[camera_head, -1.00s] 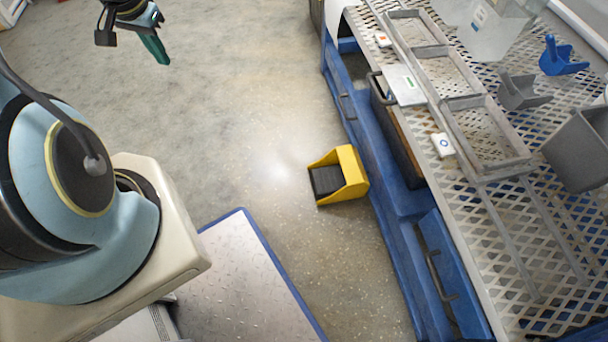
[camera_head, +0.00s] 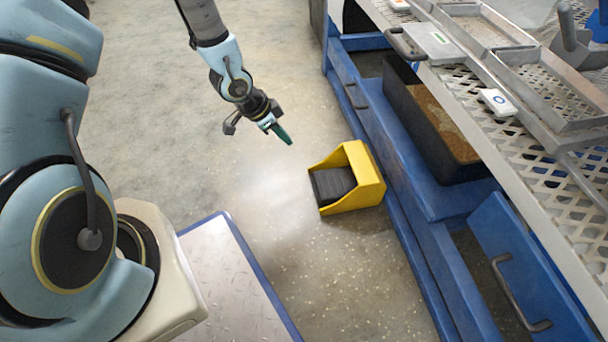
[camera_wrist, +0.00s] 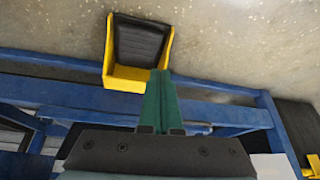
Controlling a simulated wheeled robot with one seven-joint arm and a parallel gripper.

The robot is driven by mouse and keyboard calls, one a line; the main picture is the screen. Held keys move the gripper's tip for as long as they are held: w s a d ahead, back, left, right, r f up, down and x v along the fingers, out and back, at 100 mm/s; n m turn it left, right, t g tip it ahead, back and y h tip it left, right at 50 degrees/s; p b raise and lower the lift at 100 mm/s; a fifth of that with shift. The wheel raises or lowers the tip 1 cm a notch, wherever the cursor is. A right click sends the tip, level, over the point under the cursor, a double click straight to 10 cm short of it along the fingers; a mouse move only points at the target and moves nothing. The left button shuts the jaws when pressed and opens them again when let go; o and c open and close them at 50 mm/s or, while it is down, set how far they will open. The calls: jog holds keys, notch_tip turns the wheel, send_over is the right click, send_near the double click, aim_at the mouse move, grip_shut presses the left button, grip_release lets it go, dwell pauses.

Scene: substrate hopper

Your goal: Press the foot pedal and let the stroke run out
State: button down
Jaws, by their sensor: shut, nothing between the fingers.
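The foot pedal is a yellow housing (camera_head: 366,178) with a black ribbed treadle (camera_head: 332,185), on the floor beside the blue bench frame. In the head view my gripper (camera_head: 286,138), with green fingers, is above the floor, up and left of the pedal and apart from it. The fingers are together and hold nothing. In the wrist view the green fingers (camera_wrist: 162,80) point toward the yellow housing (camera_wrist: 126,80), with the black treadle (camera_wrist: 140,40) beyond its edge. The treadle looks unpressed, though its exact angle is hard to tell.
A blue bench frame (camera_head: 425,208) stands right of the pedal, with a mesh top (camera_head: 470,105) carrying metal trays (camera_head: 545,80). A dark bin (camera_head: 430,120) sits under the top. A metal plate with blue edging (camera_head: 225,265) lies at lower left. The floor left of the pedal is clear.

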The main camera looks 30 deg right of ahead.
jog(key=m+g+b, duration=0.1)
jog(key=m+b, duration=0.1)
jog(key=b, duration=0.1)
send_near(330, 183)
jog(key=shift+s+d+f+h+b, duration=0.15)
jog(key=shift+f+b, duration=0.45)
jog(key=shift+b, duration=1.3)
jog(key=shift+d+f+h+b, duration=0.2)
jog(key=shift+f+b, duration=0.4)
jog(key=shift+b, duration=1.3)
jog(key=shift+f, duration=0.1)
jog(key=shift+b+x, duration=1.3)
jog(key=shift+x, duration=1.3)
jog(key=p+v, duration=0.9)
jog(key=v, duration=0.1)
